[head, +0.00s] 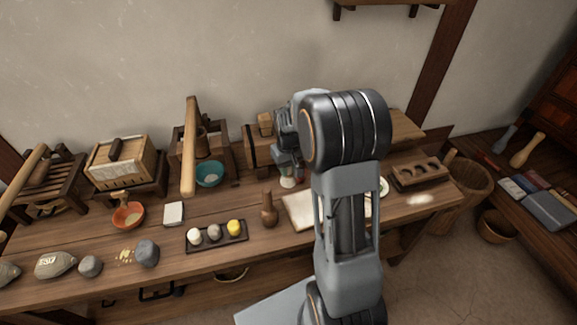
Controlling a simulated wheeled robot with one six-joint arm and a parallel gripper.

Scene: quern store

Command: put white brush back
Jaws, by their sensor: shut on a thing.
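My gripper (288,166) is over the back middle of the long wooden table, beside a wooden box. It is largely hidden behind my own arm. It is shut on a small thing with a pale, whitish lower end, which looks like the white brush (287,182). The pale end is at or just above the table top; I cannot tell if it touches. The rest of the brush is hidden by the gripper. A wooden block with round holes (420,172) stands at the table's right end.
A teal bowl (209,173), orange bowl (128,215), dark tray with three balls (216,236), wooden pestle-like piece (269,210) and pale board (299,211) stand on the table (90,236). Stones lie at front left. A basket (466,186) is off the right end.

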